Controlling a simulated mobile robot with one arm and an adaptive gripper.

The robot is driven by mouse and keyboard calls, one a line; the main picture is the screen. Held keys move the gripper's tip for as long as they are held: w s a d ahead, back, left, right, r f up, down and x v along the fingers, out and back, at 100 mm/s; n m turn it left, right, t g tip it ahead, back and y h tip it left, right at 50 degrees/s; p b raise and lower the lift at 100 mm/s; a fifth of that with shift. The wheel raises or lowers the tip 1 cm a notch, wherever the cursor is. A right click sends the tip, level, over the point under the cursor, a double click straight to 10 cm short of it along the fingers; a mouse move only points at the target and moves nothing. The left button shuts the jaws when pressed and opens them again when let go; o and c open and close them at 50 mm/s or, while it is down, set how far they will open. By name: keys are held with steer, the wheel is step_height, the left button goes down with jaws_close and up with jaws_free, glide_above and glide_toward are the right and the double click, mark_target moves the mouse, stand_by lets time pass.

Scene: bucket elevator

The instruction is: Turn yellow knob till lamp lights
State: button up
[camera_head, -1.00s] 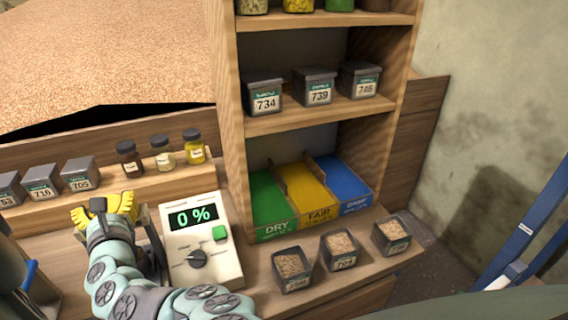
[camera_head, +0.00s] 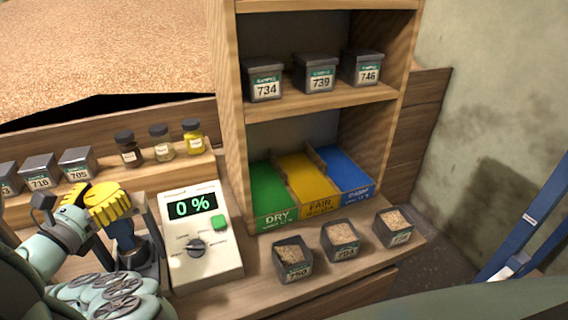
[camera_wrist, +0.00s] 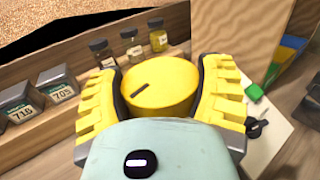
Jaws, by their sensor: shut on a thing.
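The yellow knob (camera_wrist: 165,84) is a round disc with a short dark mark on its top, left of its middle. It fills the space between the two ribbed yellow fingers of my gripper (camera_wrist: 162,95) in the wrist view, one finger on each side. In the head view my gripper (camera_head: 107,203) is at the left, over a dark blue upright body on a grey stand (camera_head: 136,262). There the knob cannot be told apart from the yellow fingers. I cannot make out a lamp in either view.
Right of the stand is a white meter (camera_head: 203,262) with a 0 % display, green button and dark dial. Small jars (camera_head: 161,143) and grey sample boxes (camera_head: 78,163) line the ledge behind. Open grain boxes (camera_head: 293,259) stand at the right, below a wooden shelf (camera_head: 320,105).

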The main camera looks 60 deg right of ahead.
steer(key=shift+a+f+m+g+h, duration=0.15)
steer(key=shift+m+g+h, duration=0.35)
steer(key=shift+g, duration=0.4)
steer(key=shift+m+g, duration=0.3)
steer(key=o, duration=1.1)
steer(key=shift+o, duration=0.2)
steer(key=shift+s+a, duration=0.2)
steer(key=shift+a, duration=0.5)
steer(key=v, duration=1)
steer(key=shift+a, duration=0.1)
